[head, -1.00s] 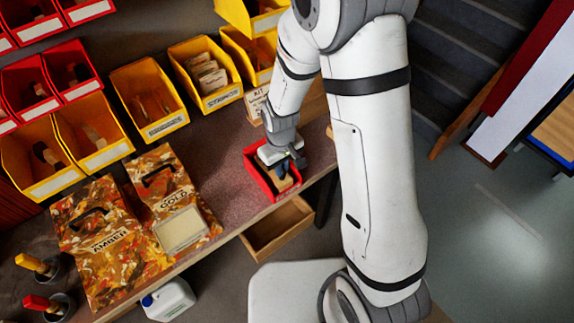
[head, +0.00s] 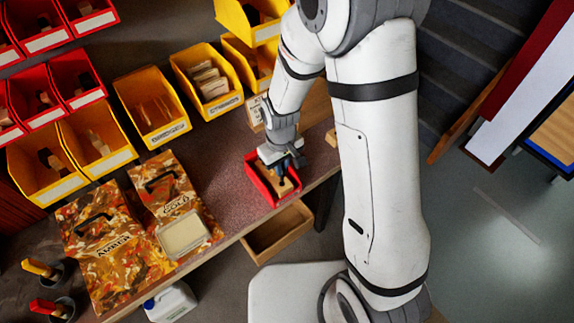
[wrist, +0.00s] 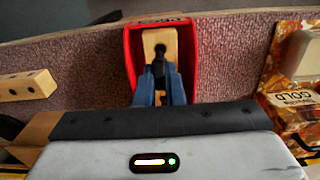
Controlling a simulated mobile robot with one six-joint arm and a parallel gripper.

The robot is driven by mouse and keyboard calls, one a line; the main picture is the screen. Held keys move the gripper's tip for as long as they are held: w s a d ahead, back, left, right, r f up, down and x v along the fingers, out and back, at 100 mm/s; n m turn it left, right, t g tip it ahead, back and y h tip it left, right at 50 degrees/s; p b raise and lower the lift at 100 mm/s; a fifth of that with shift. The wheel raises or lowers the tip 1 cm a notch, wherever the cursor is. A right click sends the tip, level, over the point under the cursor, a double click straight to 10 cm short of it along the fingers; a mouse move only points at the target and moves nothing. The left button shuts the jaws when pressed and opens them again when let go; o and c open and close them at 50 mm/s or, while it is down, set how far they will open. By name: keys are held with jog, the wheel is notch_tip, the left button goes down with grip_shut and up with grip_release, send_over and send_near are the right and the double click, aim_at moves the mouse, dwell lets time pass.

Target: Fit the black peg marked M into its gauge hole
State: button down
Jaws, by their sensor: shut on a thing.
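My gripper (wrist: 160,86), with blue fingers, is shut on a small black peg (wrist: 158,66) in the wrist view. The peg sits between the fingertips, over a red bin (wrist: 133,62). A pale wooden piece (wrist: 150,38) lies in that bin, beyond the peg; I cannot tell whether the peg touches it. In the head view my gripper (head: 280,174) is over the red bin (head: 252,172) at the bench's front edge. A wooden block with several holes (wrist: 28,86) lies on the bench at the left in the wrist view. No M mark is readable.
A tin (head: 183,235) lies on the case marked GOLD (head: 170,190), left of the red bin. An AMBER case (head: 95,245) is further left. Yellow bins (head: 152,105) line the back. An open wooden drawer (head: 278,232) is below the bench edge. Speckled bench surface around the red bin is clear.

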jog(key=shift+s+r+p, duration=0.1)
jog(key=shift+r+p, duration=2.2)
jog(key=shift+r, duration=1.2)
